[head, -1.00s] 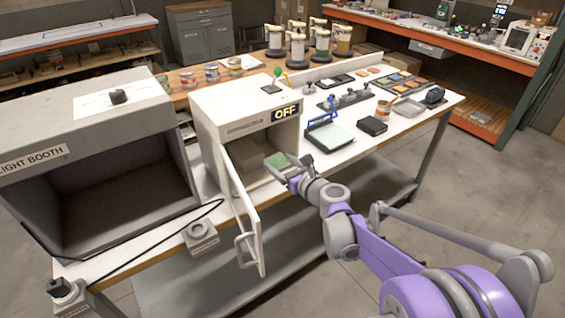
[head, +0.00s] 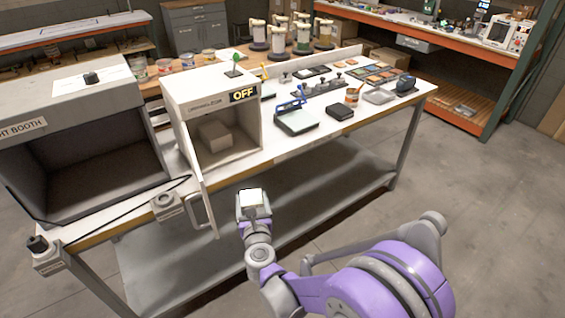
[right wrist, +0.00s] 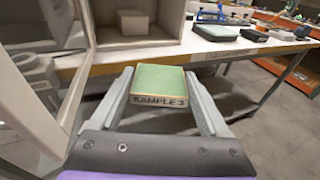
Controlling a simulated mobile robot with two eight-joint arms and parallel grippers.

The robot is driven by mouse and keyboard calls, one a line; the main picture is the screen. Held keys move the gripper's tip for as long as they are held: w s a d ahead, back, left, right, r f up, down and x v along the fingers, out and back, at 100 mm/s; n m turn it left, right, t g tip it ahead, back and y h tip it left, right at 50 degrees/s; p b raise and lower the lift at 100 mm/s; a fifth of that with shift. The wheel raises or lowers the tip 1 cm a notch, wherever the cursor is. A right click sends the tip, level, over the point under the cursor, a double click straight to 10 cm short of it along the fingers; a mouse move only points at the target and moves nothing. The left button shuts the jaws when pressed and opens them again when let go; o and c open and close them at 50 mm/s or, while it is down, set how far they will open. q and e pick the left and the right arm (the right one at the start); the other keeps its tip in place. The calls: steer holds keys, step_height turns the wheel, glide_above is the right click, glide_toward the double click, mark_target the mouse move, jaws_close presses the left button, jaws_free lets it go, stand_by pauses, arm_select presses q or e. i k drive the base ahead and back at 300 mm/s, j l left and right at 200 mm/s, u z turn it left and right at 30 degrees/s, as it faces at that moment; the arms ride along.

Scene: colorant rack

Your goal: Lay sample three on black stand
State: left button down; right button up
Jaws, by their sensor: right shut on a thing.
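My right gripper (head: 254,200) is shut on sample three (right wrist: 160,85), a square block with a green top and a "SAMPLE 3" label on its side. In the right wrist view my right gripper (right wrist: 160,100) has one finger on each side of it. In the head view the held sample (head: 255,197) looks pale, in front of the table edge and outside the white cabinet. A flat black block (head: 340,112) on the table may be the black stand; I cannot tell for sure. My left gripper is out of view.
The white cabinet (head: 208,92), marked OFF, has its door (head: 197,180) open, with a pale block (head: 215,136) inside. The grey light booth (head: 88,125) is left of it. A scale-like device (head: 297,122) and a grey tray (head: 379,96) stand to the right on the table.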

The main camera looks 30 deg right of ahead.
mark_target(343, 111)
steer(key=i+l+z, duration=0.1)
steer(key=z, duration=0.35)
steer(key=i+l+z, duration=0.15)
steer(key=z, duration=0.35)
steer(key=i+l+u, duration=0.15)
steer(key=i, duration=0.3)
steer(key=i+l+u, duration=0.1)
steer(key=i+l, duration=0.25)
steer(key=i, duration=0.15)
steer(key=i+l+u, duration=0.2)
steer(key=i, duration=0.35)
steer(key=j, duration=0.1)
